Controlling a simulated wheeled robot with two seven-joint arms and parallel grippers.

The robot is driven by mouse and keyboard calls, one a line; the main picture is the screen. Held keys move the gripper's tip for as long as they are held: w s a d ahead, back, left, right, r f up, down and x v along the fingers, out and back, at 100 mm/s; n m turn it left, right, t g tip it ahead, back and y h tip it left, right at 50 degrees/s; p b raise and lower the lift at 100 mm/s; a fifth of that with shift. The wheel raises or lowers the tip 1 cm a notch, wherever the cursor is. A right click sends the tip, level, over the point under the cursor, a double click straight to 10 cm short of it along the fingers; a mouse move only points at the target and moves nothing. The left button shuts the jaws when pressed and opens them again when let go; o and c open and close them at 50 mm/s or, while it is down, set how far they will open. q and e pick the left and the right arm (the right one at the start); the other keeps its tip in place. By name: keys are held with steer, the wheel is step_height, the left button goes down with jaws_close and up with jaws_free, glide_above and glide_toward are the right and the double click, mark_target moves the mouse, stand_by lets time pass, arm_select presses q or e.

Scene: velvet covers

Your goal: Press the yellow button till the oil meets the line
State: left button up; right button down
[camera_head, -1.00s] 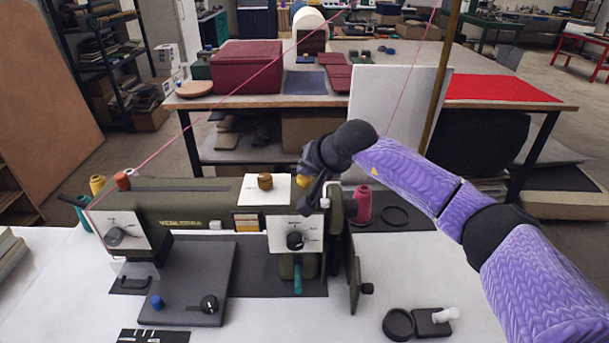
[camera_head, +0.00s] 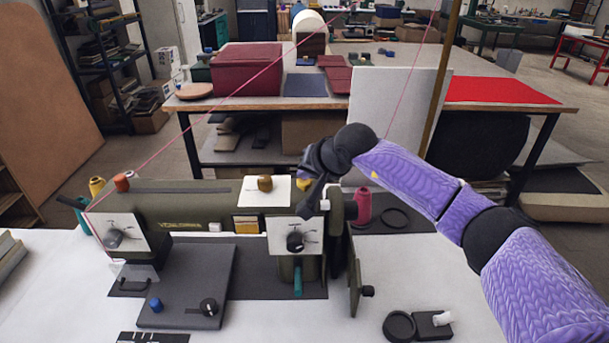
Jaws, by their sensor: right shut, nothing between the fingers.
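The olive sewing machine (camera_head: 190,205) stands on the white table. The yellow button (camera_head: 303,184) is on its top at the right, partly hidden by my right gripper. My right gripper (camera_head: 308,207) is shut and empty, pointing down right beside the button. I cannot tell whether it touches it. A small amber oil window (camera_head: 246,226) is on the machine's front, left of the white dial plate. The oil looks amber there; the line is too small to make out. My left gripper is not in view.
A brown knob (camera_head: 265,183) sits on a white plate left of the button. A pink spool (camera_head: 362,206) stands right of the machine. A pink thread runs up from its left end. A black puck (camera_head: 399,325) lies at front right.

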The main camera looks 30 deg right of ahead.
mark_target(306, 182)
steer(key=shift+r+p, duration=0.65)
steer(key=shift+r, duration=0.4)
steer(key=shift+r, duration=0.4)
step_height(306, 182, up, 4)
steer(key=p, duration=0.3)
steer(key=shift+r, duration=0.15)
